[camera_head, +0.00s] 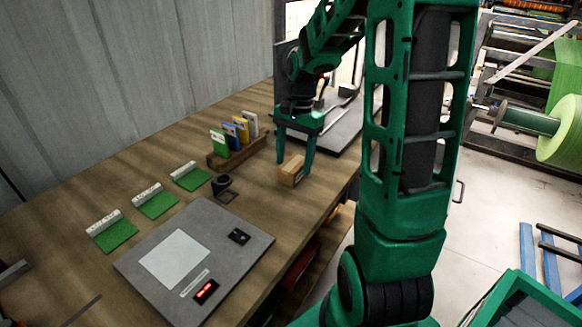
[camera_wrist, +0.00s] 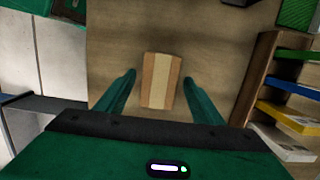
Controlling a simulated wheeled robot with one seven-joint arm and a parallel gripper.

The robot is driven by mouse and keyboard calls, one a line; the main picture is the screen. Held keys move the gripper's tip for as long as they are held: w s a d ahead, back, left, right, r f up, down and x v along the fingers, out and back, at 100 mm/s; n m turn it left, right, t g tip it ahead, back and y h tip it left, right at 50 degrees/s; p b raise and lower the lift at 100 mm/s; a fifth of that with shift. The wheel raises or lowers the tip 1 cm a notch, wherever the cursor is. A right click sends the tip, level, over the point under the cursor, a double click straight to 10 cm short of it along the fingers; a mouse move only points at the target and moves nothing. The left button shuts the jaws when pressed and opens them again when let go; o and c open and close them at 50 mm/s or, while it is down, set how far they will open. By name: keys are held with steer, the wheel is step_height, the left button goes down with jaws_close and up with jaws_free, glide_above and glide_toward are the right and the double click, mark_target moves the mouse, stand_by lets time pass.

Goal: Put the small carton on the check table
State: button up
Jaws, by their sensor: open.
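The small carton (camera_head: 292,170) is a brown box with a paler band, standing on the wooden check table (camera_head: 150,235) near its right edge. My gripper (camera_head: 295,160) is above it, pointing down, with the fingers reaching to either side of it. In the wrist view the carton (camera_wrist: 160,80) lies between the two open fingertips of my gripper (camera_wrist: 160,82), with a gap on each side. No contact shows.
A wooden rack (camera_head: 238,152) with several coloured cards stands left of the carton. A small black cup (camera_head: 222,185), green cards (camera_head: 155,200) and a grey scale plate (camera_head: 195,265) lie nearer. A grey panel (camera_head: 340,125) is behind my gripper. Bare wood surrounds the carton's near side.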

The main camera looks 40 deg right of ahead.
mark_target(296, 160)
steer(key=r, duration=0.3)
steer(key=d+r, duration=0.1)
steer(key=r, duration=0.4)
steer(key=shift+w+d+r, duration=0.15)
steer(key=shift+w+r, duration=0.1)
steer(key=shift+r, duration=0.05)
steer(key=s+a+f+n+h, duration=0.1)
steer(key=s+n, duration=0.6)
steer(key=s, duration=1.7)
step_height(296, 160, down, 2)
steer(key=shift+a+n, duration=0.3)
steer(key=shift+a, duration=0.35)
steer(key=shift+s+t, duration=0.1)
steer(key=shift+t, duration=0.2)
